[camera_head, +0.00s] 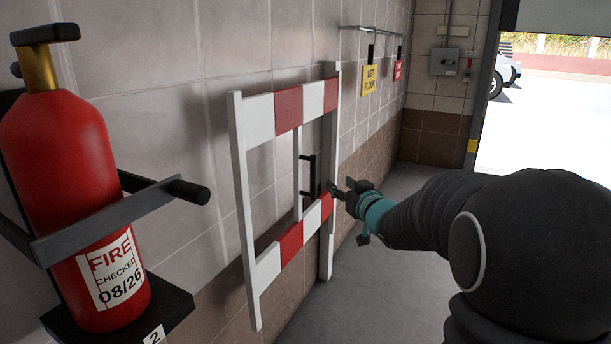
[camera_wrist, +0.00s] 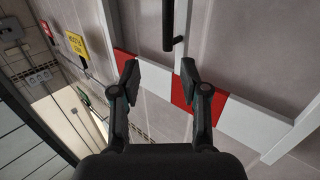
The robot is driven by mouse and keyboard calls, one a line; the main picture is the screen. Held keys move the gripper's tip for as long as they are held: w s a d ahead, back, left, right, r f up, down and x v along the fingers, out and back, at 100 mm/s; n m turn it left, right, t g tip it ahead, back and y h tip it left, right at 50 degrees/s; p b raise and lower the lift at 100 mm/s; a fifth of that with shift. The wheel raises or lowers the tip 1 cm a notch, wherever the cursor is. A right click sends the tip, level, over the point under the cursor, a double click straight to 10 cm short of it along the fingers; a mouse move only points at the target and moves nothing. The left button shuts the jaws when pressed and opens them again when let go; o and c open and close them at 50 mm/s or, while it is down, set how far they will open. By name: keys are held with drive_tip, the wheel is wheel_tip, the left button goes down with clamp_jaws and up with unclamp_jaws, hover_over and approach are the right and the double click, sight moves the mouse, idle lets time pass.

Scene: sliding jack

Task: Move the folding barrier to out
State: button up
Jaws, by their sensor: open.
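The folding barrier (camera_head: 262,270) stands along the left wall, with red and white striped rails between white posts. A black vertical bar handle (camera_head: 313,178) is in the opening between its rails. In the wrist view the lower rail (camera_wrist: 240,120) crosses behind my fingers, and the handle (camera_wrist: 168,22) shows above the fingertips. My gripper (camera_head: 336,190) is just right of the handle, near the lower rail's far end. In the wrist view my gripper (camera_wrist: 159,75) is open with nothing clearly between its fingers. I cannot tell whether it touches the rail.
A red fire extinguisher (camera_head: 70,180) in a grey bracket (camera_head: 110,222) is close at the left. Yellow (camera_head: 369,80) and red (camera_head: 398,68) signs hang from a wall rail beyond the barrier. Grey floor (camera_head: 365,290) is open right of the barrier, toward a bright doorway.

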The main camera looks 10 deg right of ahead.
sight(315, 170)
drive_tip(key=shift+n+y, duration=0.3)
drive_tip(key=shift+y, duration=0.5)
drive_tip(key=x, duration=1.5)
drive_tip(key=shift+a+f, duration=0.1)
drive_tip(key=shift+f, duration=0.3)
clamp_jaws()
